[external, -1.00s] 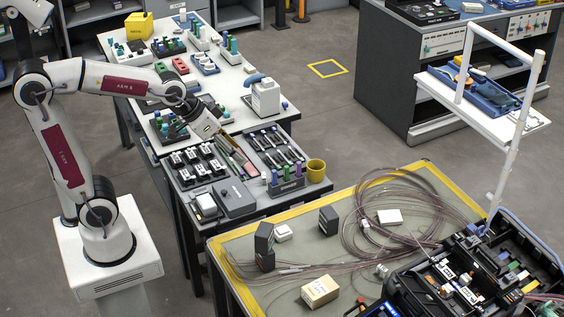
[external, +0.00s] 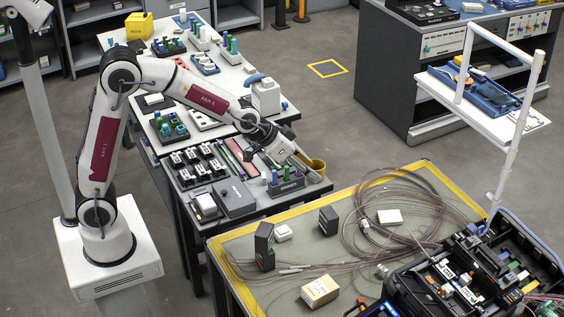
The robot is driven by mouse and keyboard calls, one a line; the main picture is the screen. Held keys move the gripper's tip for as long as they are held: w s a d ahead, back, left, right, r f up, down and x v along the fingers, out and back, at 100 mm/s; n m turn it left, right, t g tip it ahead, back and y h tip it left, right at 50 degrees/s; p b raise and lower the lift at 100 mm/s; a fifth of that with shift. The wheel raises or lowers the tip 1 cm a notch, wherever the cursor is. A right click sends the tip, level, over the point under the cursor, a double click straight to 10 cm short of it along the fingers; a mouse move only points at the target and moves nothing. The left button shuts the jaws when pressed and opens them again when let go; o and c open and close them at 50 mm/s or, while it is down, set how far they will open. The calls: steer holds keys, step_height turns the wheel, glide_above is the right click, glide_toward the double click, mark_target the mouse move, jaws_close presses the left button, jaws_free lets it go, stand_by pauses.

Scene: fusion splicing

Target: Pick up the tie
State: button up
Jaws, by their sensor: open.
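My gripper (external: 306,163) is open and hangs over the right end of the dark tool table (external: 240,207), angled down to the right. Its tips appear close to the yellow cup (external: 319,171) and partly cover it in this view. I cannot tell whether they touch it. No tie can be made out for certain at this size; part of the table is hidden behind my gripper and wrist.
A rack with blue, green and purple bottles (external: 286,182) stands just below my gripper. A black tray of several parts (external: 198,160) and a grey box (external: 234,197) lie to the left. A mat-topped table with coiled fibre (external: 400,215) stands at the right front.

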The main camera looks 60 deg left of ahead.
steer(key=d+x, duration=0.2)
steer(key=x, duration=1)
steer(key=t, duration=0.1)
glide_toward(365, 223)
steer(key=x, duration=0.2)
steer(key=shift+w+d, duration=0.25)
steer(key=shift+w, duration=0.05)
steer(key=shift+x, duration=1.3)
steer(key=shift+a, duration=0.1)
steer(key=shift+x, duration=2.65)
steer(key=shift+s+a+f, duration=0.1)
steer(key=c, duration=0.9)
